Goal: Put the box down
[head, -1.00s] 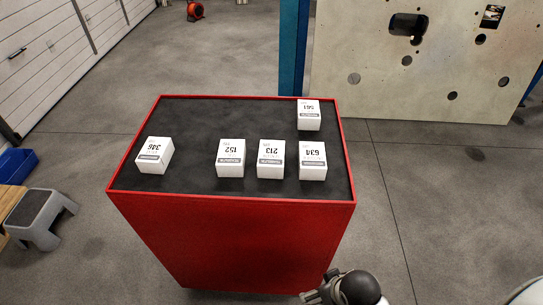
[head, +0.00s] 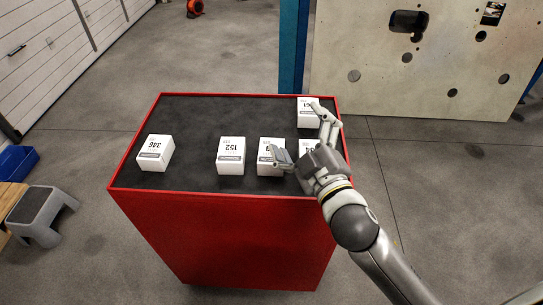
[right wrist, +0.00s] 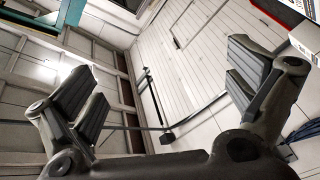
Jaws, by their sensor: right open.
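Several white boxes stand on the black top of a red cabinet (head: 215,192). Box 346 (head: 155,153) is at the left and box 152 (head: 231,156) is near the middle. Box 213 (head: 266,168) and box 561 (head: 305,118) are partly covered by my right gripper, and the box at the front right is mostly hidden. My right gripper (head: 298,131) is open over the right part of the cabinet top, its fingers spread. In the right wrist view nothing is between the fingers (right wrist: 160,90). A white box (right wrist: 308,38) shows at that view's upper right edge. My left gripper is not in view.
The black top is free between box 346 and box 152 and along the back. A raised red rim edges it. A grey step stool (head: 40,213) stands at the left. A large pale panel (head: 420,60) and a blue post (head: 292,45) stand behind.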

